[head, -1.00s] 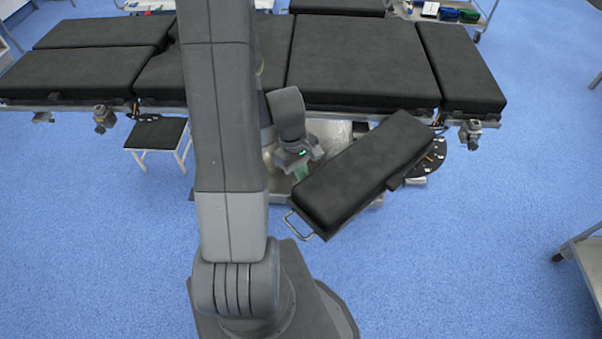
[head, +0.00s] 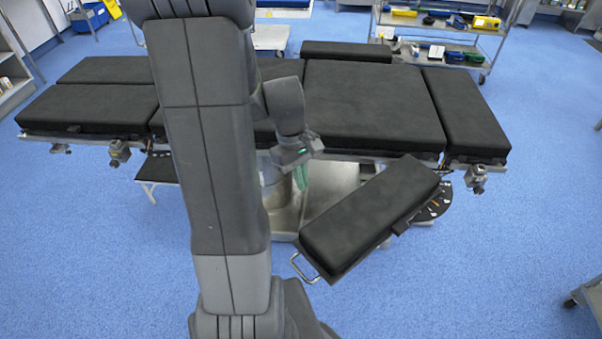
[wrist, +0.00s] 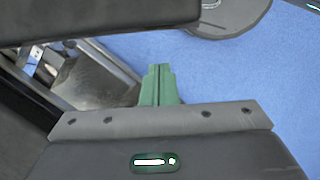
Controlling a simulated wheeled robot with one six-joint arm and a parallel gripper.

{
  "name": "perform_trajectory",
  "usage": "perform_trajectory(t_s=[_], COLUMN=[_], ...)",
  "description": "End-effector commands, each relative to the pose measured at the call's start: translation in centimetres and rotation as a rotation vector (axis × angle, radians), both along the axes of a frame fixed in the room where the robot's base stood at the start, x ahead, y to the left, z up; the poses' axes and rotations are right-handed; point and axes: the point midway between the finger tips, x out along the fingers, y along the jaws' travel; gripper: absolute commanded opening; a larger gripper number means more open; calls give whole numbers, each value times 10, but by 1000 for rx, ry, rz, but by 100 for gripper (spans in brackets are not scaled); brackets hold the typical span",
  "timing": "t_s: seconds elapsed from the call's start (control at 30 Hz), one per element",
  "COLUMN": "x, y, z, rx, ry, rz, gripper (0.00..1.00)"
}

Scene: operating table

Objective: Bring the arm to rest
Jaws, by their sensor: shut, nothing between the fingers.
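My gripper (wrist: 158,85) shows in the wrist view with its green fingers together and nothing between them. In the head view my gripper (head: 300,177) is partly hidden behind my wrist, in front of the operating table's edge. The operating table (head: 375,105) has black pads and stands across the head view. Its swung-out arm board (head: 370,215) angles toward me, to the right of my gripper, with a metal handle (head: 303,268) at its near end. My arm blocks part of the table.
The table's metal base (head: 325,190) stands behind my gripper. A small step stool (head: 158,170) is at the left. A supply trolley (head: 440,40) stands at the back right, and another cart (head: 585,295) is at the right edge. Blue floor is free on both sides.

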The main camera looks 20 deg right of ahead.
Motion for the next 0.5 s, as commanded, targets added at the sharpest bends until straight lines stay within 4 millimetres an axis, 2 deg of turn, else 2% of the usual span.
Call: perform_trajectory(t_s=[0.13,0.5], x=[2,1], y=[1,1], z=[8,6], rx=[0,1], ry=[-1,1], rz=[0,0], gripper=[0,0])
